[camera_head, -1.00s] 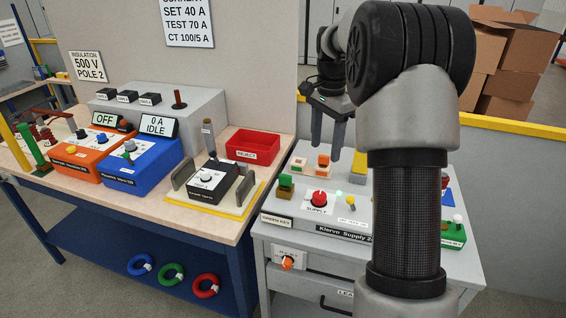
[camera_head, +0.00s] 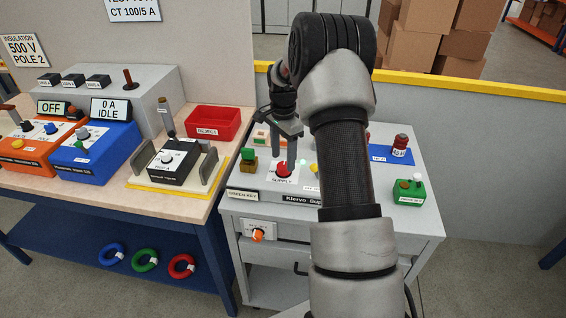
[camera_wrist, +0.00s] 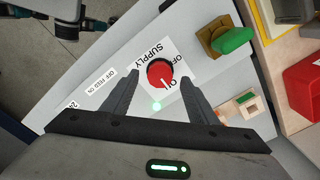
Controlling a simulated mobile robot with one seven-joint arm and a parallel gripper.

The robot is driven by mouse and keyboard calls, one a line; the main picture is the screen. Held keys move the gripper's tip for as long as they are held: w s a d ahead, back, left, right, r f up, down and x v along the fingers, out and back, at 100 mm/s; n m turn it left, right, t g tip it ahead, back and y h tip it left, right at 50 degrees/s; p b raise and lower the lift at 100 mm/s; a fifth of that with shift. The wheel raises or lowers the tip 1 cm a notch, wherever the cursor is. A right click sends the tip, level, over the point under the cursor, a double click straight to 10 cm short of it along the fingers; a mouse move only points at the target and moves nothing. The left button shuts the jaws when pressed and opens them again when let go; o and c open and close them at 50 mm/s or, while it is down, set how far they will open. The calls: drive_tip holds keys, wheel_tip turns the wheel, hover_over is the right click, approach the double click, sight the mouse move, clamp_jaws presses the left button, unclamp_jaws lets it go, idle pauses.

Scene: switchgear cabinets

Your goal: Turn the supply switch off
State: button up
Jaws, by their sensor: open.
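The supply switch is a red round knob (camera_head: 284,169) on a white plate marked SUPPLY, on top of the grey Klervo supply unit (camera_head: 270,197). In the wrist view the red knob (camera_wrist: 160,74) has a white pointer line aimed at the ON mark; an OFF mark stands beside it. My gripper (camera_head: 288,160) is over the knob, pointing down. In the wrist view my gripper (camera_wrist: 163,85) is open, its two fingers on either side of the knob with gaps. I cannot tell how high the fingertips are above the plate. A small light glows by the knob.
A green key block (camera_head: 249,155) stands left of the knob. A red reject tray (camera_head: 214,122) and a black tester (camera_head: 172,162) are on the workbench to the left. A green box (camera_head: 409,191) is at the cabinet's right. An orange knob (camera_head: 258,235) is on its front.

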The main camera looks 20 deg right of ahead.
sight(283, 166)
drive_tip(key=shift+f, duration=1.65)
drive_tip(key=c, duration=1.1)
drive_tip(key=shift+o, duration=0.2)
